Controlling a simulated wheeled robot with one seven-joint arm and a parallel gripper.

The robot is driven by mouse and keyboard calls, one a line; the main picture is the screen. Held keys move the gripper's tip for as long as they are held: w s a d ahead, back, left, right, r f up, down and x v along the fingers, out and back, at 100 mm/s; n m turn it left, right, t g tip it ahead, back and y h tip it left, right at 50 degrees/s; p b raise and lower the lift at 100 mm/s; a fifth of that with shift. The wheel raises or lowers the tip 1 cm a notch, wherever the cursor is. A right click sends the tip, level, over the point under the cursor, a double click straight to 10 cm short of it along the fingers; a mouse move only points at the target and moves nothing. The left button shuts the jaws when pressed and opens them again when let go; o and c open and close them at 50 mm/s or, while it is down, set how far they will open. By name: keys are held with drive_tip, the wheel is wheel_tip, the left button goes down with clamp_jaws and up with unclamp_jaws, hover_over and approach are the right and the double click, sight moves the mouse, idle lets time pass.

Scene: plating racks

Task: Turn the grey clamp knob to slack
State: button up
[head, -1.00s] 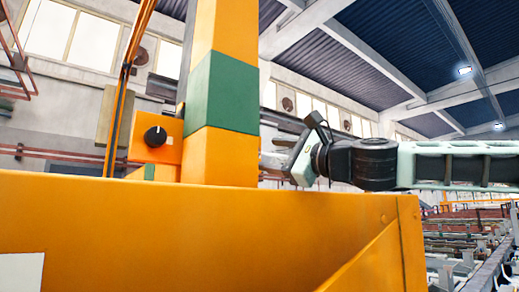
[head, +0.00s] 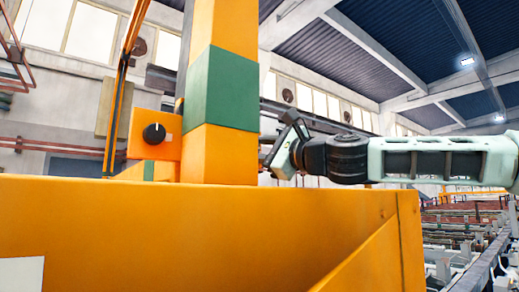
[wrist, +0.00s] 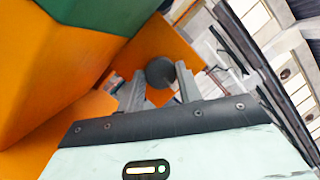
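The clamp knob (head: 153,133) is round and dark in the head view, with a white line on top. It sits on an orange plate (head: 141,148) that bears a small pale mark right of the knob. In the wrist view the knob (wrist: 160,72) is dark grey and shows between the fingertips of my gripper (wrist: 159,70). The two fingers are apart and nothing is gripped. I cannot tell how far the knob lies beyond the tips.
An orange post (head: 219,155) with a green band (head: 222,88) stands between the knob and my arm in the head view. A wide orange beam (head: 190,220) crosses in front, below the knob. Racks (head: 465,225) stand at the far right.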

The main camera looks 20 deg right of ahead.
drive_tip(key=shift+r+n+p, duration=0.1)
drive_tip(key=shift+n+p, duration=0.25)
drive_tip(key=shift+n, duration=0.05)
drive_tip(key=n+g+p, duration=0.1)
drive_tip(key=n+p, duration=0.2)
drive_tip(key=n, duration=0.1)
drive_tip(key=shift+r, duration=0.2)
drive_tip(key=n+p, duration=0.1)
drive_tip(key=n, duration=0.1)
drive_tip(key=n+g+p, duration=0.1)
drive_tip(key=n+p, duration=0.1)
drive_tip(key=shift+d+r+n+g, duration=0.1)
drive_tip(key=shift+n+g, duration=0.2)
drive_tip(key=n+g+h+p, duration=0.1)
drive_tip(key=n+p, duration=0.3)
drive_tip(key=shift+r+n, duration=0.1)
drive_tip(key=shift+n, duration=0.3)
drive_tip(key=shift+n+h+p, duration=0.8)
drive_tip(key=shift+n+p, duration=0.3)
drive_tip(key=shift+n, duration=0.5)
drive_tip(key=o, duration=1)
